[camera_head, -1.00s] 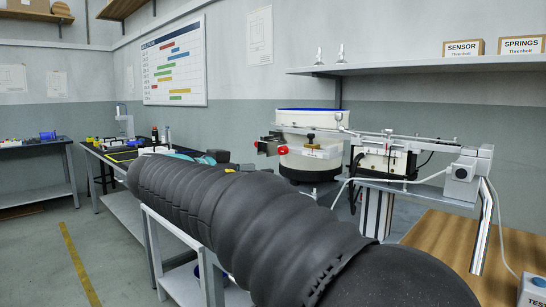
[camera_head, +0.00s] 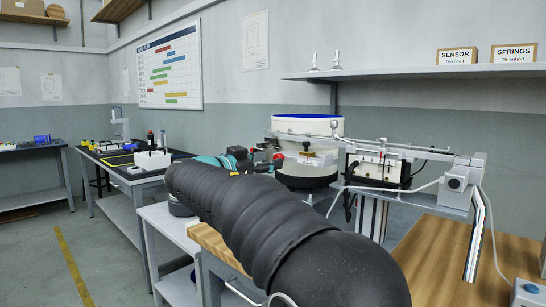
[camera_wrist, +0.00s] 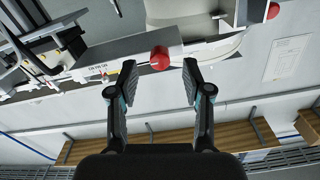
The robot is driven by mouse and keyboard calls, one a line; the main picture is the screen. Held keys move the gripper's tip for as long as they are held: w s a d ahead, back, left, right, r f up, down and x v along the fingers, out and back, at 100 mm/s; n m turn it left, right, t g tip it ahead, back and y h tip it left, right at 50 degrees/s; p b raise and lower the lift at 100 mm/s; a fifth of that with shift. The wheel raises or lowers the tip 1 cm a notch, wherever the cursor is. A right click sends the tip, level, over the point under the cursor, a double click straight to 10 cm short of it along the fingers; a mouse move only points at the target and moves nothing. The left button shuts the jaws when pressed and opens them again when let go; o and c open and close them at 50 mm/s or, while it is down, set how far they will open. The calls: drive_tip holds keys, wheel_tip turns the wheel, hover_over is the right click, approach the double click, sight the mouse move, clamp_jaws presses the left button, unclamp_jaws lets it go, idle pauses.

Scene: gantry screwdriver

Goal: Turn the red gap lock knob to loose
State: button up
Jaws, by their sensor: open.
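A red knob (camera_wrist: 159,58) shows in the wrist view just beyond my gripper (camera_wrist: 158,72), roughly centred between its fingertips. The fingers are spread apart and appear to hold nothing. The knob sits at the end of a pale bar-shaped part of the feeder; which way it is turned cannot be told. A second red knob (camera_wrist: 273,10) is at the upper right of the wrist view. In the head view, my gripper (camera_head: 246,162) is at the left end of the feeder, with a red knob (camera_head: 278,157) close by; my arm hides part of that area.
A round white bowl (camera_head: 306,127) with a blue rim stands behind the knobs. The feeder rail (camera_head: 405,150) runs right to a grey end unit (camera_head: 460,180). A wooden-topped table (camera_head: 440,235) is at the right, and a wall shelf (camera_head: 400,74) is above.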

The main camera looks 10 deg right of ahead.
drive_tip(key=shift+x, duration=1.15)
clamp_jaws()
drive_tip(key=shift+f, duration=0.1)
drive_tip(key=n, duration=1.7)
drive_tip(key=shift+a+n+b, duration=0.1)
drive_tip(key=shift+n+b, duration=0.2)
drive_tip(key=shift+n, duration=0.1)
